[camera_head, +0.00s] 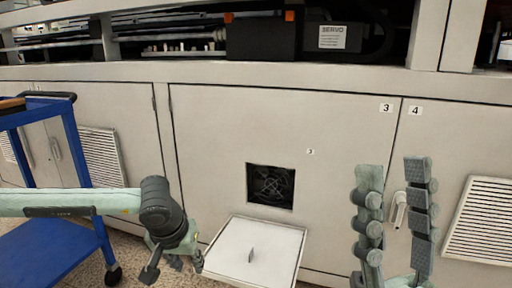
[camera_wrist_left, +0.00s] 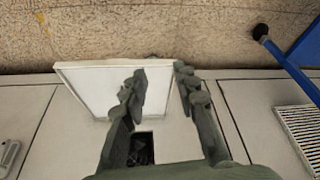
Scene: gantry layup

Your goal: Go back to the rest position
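My left gripper (camera_head: 184,262) hangs at the lower left of the head view, beside the left edge of a white flap (camera_head: 255,258). In the left wrist view its two fingers (camera_wrist_left: 160,75) are apart with nothing between them. My right gripper (camera_head: 393,165) stands at the lower right with its fingers pointing up, spread apart and empty. The flap lies swung out below a square opening (camera_head: 270,186) with a dark fan in the cabinet door. A small handle sits on the flap. The left wrist view also shows the flap partly behind one finger.
A blue cart (camera_head: 88,205) stands at the left, behind my left arm. Grey cabinet doors (camera_head: 215,125) fill the front, with a white door handle (camera_head: 398,210) near my right gripper and vents at both sides. A machine with a servo box (camera_head: 340,38) is above.

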